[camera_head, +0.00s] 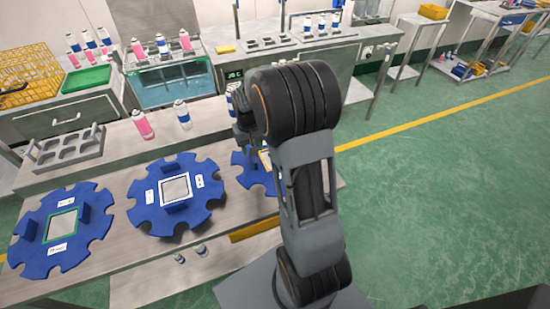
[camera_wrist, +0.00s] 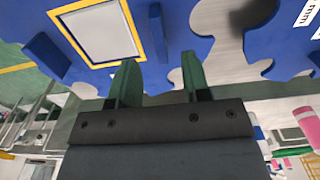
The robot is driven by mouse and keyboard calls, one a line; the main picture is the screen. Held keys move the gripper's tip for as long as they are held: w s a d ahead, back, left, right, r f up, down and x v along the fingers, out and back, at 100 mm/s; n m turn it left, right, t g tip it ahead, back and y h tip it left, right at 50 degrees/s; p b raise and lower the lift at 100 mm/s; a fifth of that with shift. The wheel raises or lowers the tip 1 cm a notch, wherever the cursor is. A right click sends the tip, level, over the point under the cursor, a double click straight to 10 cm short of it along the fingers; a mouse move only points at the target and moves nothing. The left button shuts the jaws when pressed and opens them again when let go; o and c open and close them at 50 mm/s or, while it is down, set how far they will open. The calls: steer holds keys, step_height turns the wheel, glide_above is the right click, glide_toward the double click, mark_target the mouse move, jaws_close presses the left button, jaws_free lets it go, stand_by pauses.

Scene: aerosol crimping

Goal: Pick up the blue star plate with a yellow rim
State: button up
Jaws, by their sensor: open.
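The blue star plate with a yellow rim (camera_head: 246,176) lies at the right end of the front bench in the head view, mostly hidden behind my arm. In the wrist view the same plate (camera_wrist: 178,28) fills the upper left and middle, with a yellow rim around a pale square and an upright blue block on either side of it. My gripper (camera_wrist: 157,58) is open, its two green fingers apart just below the nearer block in the picture. I see no grip on the plate. Whether the fingers touch it I cannot tell. In the head view my arm hides the fingers.
A blue star plate with a white rim (camera_head: 150,218) lies to the left, and one with a green rim (camera_head: 32,262) farther left. A pink can (camera_head: 142,124) and a blue-white can (camera_head: 183,118) stand behind them, near a grey holed rack (camera_head: 72,149).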

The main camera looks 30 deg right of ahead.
steer(key=shift+f, duration=2.75)
steer(key=shift+c, duration=0.2)
jaws_close()
steer(key=shift+r, duration=0.1)
